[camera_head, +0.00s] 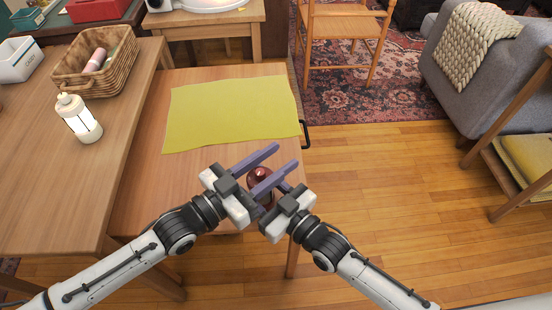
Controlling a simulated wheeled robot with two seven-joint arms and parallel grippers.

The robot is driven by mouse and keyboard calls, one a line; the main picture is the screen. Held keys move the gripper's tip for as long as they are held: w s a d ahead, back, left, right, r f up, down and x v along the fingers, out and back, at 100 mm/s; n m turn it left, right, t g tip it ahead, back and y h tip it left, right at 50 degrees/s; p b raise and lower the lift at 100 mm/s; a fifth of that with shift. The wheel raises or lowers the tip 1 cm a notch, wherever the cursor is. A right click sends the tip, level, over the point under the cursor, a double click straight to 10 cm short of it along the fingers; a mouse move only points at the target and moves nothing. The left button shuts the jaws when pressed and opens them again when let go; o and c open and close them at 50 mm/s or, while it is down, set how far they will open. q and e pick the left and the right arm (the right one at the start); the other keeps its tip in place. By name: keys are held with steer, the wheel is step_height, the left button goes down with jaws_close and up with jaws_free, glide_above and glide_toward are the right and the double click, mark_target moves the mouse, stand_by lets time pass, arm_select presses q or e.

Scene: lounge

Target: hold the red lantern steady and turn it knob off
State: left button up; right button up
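The dark red lantern (261,174) stands near the front right edge of the small wooden table, largely hidden by my grippers. My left gripper (287,157) reaches over it from the left. Its two purple fingers are apart, with the lantern's top showing in the gap between them. I cannot tell whether they touch it. My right gripper (273,190) comes from the lower right, close to the lantern and to the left gripper's lower finger. Its fingers are mostly hidden, so I cannot tell if they are open. The knob is not visible.
A yellow-green cloth (228,112) covers the back of the small table (150,190). A dark handle (306,135) juts from the small table's right side. Open floor lies to the right.

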arm_select(q)
steer(key=v, duration=1.2)
arm_select(e)
steer(key=o, duration=1.4)
steer(key=shift+c, duration=0.2)
steer(key=shift+d, duration=0.1)
